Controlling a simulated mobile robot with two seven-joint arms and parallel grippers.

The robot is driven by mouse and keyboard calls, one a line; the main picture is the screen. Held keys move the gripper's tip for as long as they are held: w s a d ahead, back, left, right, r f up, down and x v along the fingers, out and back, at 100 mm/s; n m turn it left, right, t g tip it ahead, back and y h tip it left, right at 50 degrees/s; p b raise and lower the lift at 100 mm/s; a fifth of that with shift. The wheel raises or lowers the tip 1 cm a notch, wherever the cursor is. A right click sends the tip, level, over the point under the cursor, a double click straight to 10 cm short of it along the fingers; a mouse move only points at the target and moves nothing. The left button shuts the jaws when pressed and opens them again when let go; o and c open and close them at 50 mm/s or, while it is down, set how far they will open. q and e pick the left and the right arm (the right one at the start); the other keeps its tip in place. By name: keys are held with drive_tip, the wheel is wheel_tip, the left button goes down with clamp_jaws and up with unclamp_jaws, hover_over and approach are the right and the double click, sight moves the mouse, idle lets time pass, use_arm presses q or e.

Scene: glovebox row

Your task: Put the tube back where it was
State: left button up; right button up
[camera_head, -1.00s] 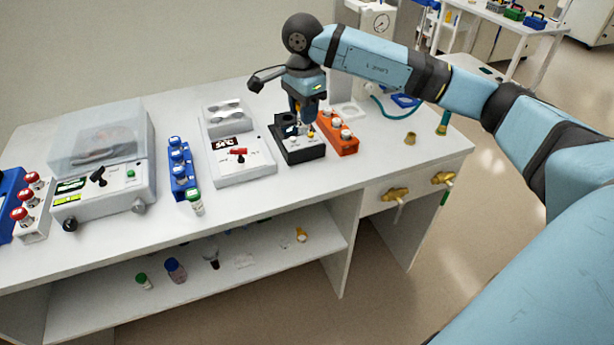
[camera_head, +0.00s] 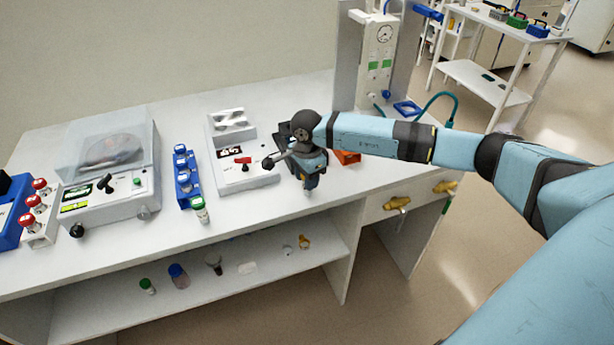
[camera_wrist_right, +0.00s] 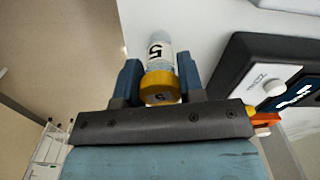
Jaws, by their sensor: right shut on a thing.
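My right gripper (camera_head: 309,186) is shut on a tube in front of the black device, near the bench's front edge. In the right wrist view the tube (camera_wrist_right: 158,50) is clear, with a yellow cap (camera_wrist_right: 159,87) between the fingers and a label marked 5. The tube is hidden or too small to make out in the head view. The black device (camera_head: 284,132) is mostly behind my right arm; it also shows in the wrist view (camera_wrist_right: 235,62), beside the tube. My left gripper is not in view.
An orange rack (camera_head: 347,157) is partly hidden by my arm. Left of it stand a white device (camera_head: 262,178), a blue rack (camera_head: 183,190) with blue-capped tubes, a green-capped tube (camera_head: 200,212) and a clear-lidded machine (camera_head: 108,200). The front bench strip is mostly clear.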

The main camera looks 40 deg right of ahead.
drive_tip(key=shift+f, duration=0.1)
drive_tip(key=shift+f, duration=0.15)
drive_tip(key=o, duration=1)
